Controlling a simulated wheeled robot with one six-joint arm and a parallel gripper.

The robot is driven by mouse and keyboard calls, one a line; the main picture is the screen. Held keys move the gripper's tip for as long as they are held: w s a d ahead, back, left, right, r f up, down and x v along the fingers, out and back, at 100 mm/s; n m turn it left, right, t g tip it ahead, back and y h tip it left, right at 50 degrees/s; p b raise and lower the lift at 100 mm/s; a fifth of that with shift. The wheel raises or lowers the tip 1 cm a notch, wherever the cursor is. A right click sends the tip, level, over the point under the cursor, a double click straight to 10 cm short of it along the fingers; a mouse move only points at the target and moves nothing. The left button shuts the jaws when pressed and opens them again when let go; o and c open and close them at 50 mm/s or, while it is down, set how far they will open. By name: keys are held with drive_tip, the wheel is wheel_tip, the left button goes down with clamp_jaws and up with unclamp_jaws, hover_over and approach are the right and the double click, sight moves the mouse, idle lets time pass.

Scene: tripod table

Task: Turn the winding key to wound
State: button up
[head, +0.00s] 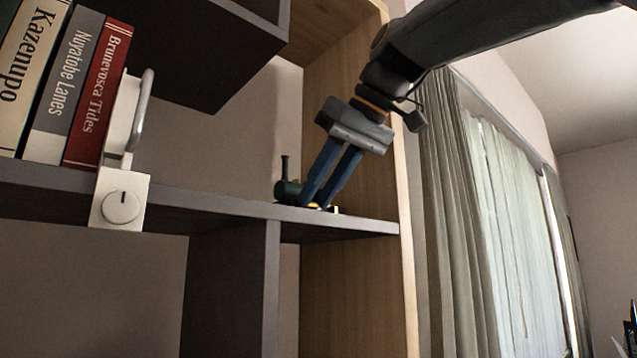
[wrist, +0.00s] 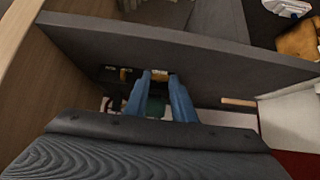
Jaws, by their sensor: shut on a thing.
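A small dark green toy train (head: 289,190) with a tall black funnel stands on the grey shelf. It is partly behind my blue fingers. My gripper (head: 312,204) reaches down from the upper right, its fingertips low beside the train. In the wrist view my gripper (wrist: 161,76) is shut on a small yellow piece (wrist: 160,74), which looks like the winding key. The fingers hide much of this piece, and I cannot tell how far it is turned. Green bodywork shows between the fingers in the wrist view.
The shelf (head: 225,202) ends at a wooden side panel (head: 345,120) close to the train. Books (head: 95,90) and a white block with a round dial (head: 121,207) are at the left. A dark cabinet (head: 190,50) overhangs at the upper left. A curtain (head: 455,200) hangs right.

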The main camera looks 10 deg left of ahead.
drive_tip(key=o, duration=1.1)
drive_tip(key=shift+c, duration=0.2)
drive_tip(key=b+v, duration=0.1)
drive_tip(key=v, duration=0.6)
drive_tip(key=shift+d+r, duration=0.25)
drive_tip(key=shift+s, duration=0.1)
